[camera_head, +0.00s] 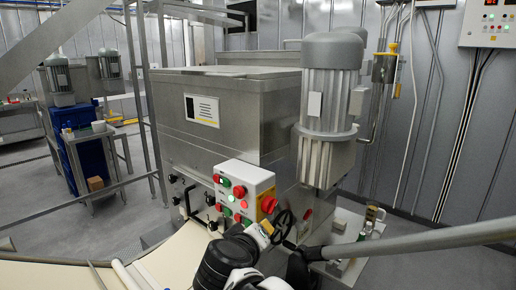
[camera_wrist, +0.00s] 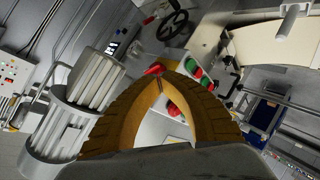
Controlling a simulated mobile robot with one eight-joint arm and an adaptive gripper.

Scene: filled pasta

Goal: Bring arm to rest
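My arm, with white and black links, reaches up from the bottom of the head view. My gripper (camera_head: 267,229) is just below the lower right corner of the control box (camera_head: 243,177). In the wrist view my gripper (camera_wrist: 157,77) has its two yellow-brown fingers curved together, with the tips meeting. Nothing shows held between them. A red knob (camera_wrist: 153,70) appears right at the fingertips; I cannot tell whether they touch it. That box has red and green buttons and a large red knob (camera_head: 268,205) on its right side.
A black handwheel (camera_head: 283,226) is close to my gripper. A large grey motor (camera_head: 331,100) stands behind it at right. A metal rail (camera_head: 425,239) crosses at lower right, and a cream conveyor belt (camera_head: 180,258) lies at lower left. Open floor (camera_head: 65,220) shows at left.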

